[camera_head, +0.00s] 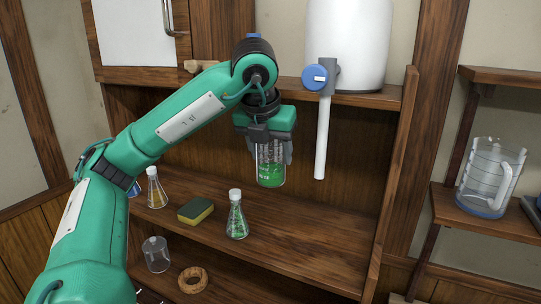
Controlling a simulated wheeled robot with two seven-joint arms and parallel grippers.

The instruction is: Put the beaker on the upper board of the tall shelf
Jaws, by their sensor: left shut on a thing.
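My left gripper (270,148) is shut on a clear glass beaker (271,174) with green contents and white markings. It holds the beaker upright above the middle board (310,232) of the wooden unit, to the left of a hanging white tube. The fingers and gripper body hide the beaker's upper part. At the right is a wooden shelf with an upper board (510,76) and a lower board (470,220). The top of the upper board looks clear where it shows; its right part is cut off. My right gripper is not in view.
A white tank (348,45) with a grey-blue tap and white tube (322,140) stands at right. A glass jug (488,180) is on the right shelf's lower board. Flasks (236,218) and a sponge (195,210) stand below the beaker; an empty glass (156,255) and ring (192,280) are lower.

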